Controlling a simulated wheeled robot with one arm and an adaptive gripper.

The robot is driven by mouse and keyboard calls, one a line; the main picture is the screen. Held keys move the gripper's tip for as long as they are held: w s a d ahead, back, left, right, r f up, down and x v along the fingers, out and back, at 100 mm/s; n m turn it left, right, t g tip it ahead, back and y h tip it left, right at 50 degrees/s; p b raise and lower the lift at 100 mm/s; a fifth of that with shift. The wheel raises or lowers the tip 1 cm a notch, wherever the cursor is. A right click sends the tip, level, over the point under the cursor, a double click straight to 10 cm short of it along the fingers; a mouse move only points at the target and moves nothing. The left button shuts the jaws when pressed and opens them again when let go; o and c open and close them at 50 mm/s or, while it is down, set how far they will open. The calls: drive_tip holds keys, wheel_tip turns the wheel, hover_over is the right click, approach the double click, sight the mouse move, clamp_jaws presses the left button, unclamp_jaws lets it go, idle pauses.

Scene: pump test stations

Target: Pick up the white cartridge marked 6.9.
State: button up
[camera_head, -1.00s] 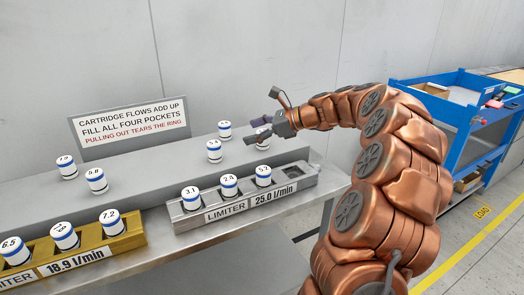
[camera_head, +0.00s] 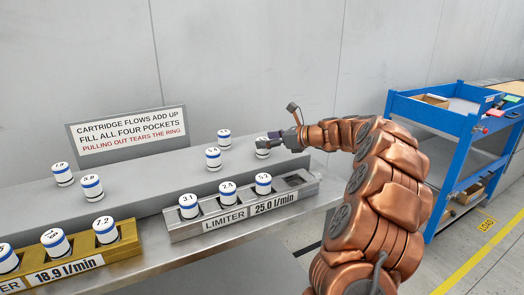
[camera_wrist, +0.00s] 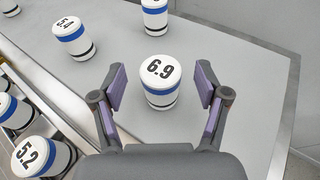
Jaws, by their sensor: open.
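The white cartridge marked 6.9 (camera_wrist: 160,85) stands upright on the grey shelf, with a blue band and a thin dark band. In the wrist view it sits between the two finger pads of my gripper (camera_wrist: 160,92), with a visible gap on each side. My gripper is open and holds nothing. In the head view my gripper (camera_head: 268,143) is low over the right part of the shelf and hides most of that cartridge.
Close by stand another shelf cartridge (camera_head: 213,158) and one behind it (camera_head: 224,138). In front, the silver limiter block (camera_head: 180,234) holds 3 cartridges, its right pocket empty. A gold block (camera_head: 128,243) is at left. A blue cart (camera_head: 450,115) stands right.

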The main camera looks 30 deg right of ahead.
drive_tip(key=shift+x, duration=1)
drive_tip(key=shift+c, duration=0.3)
drive_tip(key=c, duration=1.3)
drive_tip(key=shift+r, duration=0.1)
